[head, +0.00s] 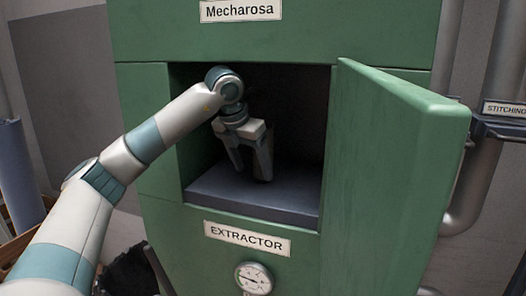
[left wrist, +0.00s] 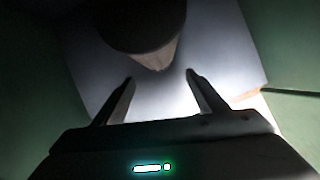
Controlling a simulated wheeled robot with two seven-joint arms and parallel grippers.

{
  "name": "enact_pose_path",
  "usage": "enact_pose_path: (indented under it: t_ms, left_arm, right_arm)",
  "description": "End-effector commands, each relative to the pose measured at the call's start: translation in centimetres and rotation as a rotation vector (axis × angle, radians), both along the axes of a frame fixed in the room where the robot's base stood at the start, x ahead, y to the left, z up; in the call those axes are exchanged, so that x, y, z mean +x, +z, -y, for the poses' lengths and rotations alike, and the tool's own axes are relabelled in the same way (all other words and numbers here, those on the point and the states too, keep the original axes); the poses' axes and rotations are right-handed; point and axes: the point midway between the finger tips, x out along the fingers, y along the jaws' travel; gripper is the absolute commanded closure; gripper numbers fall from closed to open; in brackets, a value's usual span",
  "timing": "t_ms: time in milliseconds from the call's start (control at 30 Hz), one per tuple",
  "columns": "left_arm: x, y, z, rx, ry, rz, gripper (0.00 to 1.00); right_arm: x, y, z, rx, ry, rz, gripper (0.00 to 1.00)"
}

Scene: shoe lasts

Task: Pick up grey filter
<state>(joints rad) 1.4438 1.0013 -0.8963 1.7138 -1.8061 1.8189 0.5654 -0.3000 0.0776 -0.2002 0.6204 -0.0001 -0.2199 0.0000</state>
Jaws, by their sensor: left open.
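My left gripper (head: 251,174) is inside the open compartment of the green extractor, fingers pointing down above its dark grey floor (head: 220,197). In the left wrist view the gripper (left wrist: 160,78) is open, with nothing between its fingers. A dark, rounded thing with a paler grey-brown lower end (left wrist: 140,25) lies just beyond the fingertips, cut off by the top edge. It may be the grey filter, but the dim picture does not settle this. In the head view no filter can be made out in the dark compartment. My right gripper is not in view.
The green door (head: 395,190) stands swung open at the compartment's right. The compartment's left edge and front lip are close around my arm. A gauge (head: 254,278) sits below the EXTRACTOR label (head: 247,238). Grey pipes (head: 480,150) run at the far right.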

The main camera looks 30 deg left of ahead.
Motion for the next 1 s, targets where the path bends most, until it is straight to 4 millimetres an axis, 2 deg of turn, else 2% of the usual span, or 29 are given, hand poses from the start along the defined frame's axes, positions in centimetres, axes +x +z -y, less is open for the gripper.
enact_pose_path:
  t_ms: [200, 300, 500, 1000]
  left_arm:
    - [3.0, 0.4, 0.1, 0.0, 0.001, -0.004, 0.34]
    - [3.2, -1.0, 0.0, 0.001, 0.0, -0.005, 0.34]
    - [3.8, -2.4, 0.0, 0.001, 0.002, -0.001, 0.34]
    - [3.8, -2.7, 0.1, 0.001, 0.001, 0.0, 0.34]
  right_arm:
    - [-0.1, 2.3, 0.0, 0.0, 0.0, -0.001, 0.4]
    - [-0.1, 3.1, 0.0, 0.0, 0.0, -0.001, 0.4]
    - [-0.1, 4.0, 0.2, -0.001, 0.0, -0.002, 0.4]
    - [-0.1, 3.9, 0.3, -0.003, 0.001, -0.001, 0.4]
